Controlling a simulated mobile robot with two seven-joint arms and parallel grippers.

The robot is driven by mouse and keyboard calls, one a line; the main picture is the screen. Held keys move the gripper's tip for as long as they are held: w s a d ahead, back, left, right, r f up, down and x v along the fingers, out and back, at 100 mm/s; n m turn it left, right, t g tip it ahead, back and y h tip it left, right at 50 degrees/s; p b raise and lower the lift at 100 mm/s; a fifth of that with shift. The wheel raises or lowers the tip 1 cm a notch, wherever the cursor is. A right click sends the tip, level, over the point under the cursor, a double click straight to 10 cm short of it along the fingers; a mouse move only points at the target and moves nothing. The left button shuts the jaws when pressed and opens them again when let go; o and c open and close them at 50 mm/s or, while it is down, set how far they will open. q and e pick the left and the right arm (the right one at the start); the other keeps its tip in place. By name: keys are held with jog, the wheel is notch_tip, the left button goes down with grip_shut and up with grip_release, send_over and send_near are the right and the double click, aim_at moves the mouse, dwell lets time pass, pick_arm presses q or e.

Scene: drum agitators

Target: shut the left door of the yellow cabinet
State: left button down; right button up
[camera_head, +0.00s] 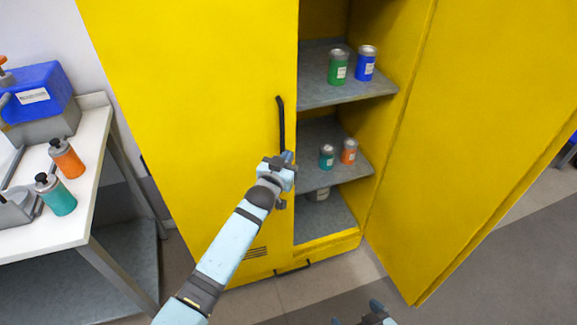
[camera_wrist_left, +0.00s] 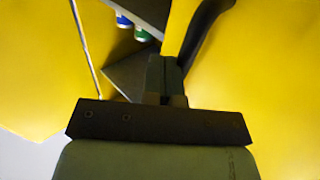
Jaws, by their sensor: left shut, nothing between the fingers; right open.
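The yellow cabinet (camera_head: 335,247) fills the middle of the head view. Its left door (camera_head: 205,110) lies about in line with the cabinet front; I cannot tell whether a small gap is left. The door has a black upright handle (camera_head: 281,125) near its free edge, also visible in the left wrist view (camera_wrist_left: 199,38). My left gripper (camera_head: 287,158) is shut and empty, just below the handle by the door's free edge. In the left wrist view its fingers (camera_wrist_left: 163,75) are beside the handle; contact is unclear. My right gripper (camera_head: 356,312) is open and low at the bottom edge.
The cabinet's right door (camera_head: 475,120) stands wide open. Cans stand on the shelves, among them a green can (camera_head: 338,67) and a blue can (camera_head: 365,63). A white table (camera_head: 85,170) with bottles is at left. Grey floor (camera_head: 510,265) is free at right.

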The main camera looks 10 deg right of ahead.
pick_arm(q)
jog(key=shift+w, duration=1.05)
jog(key=shift+s, duration=0.15)
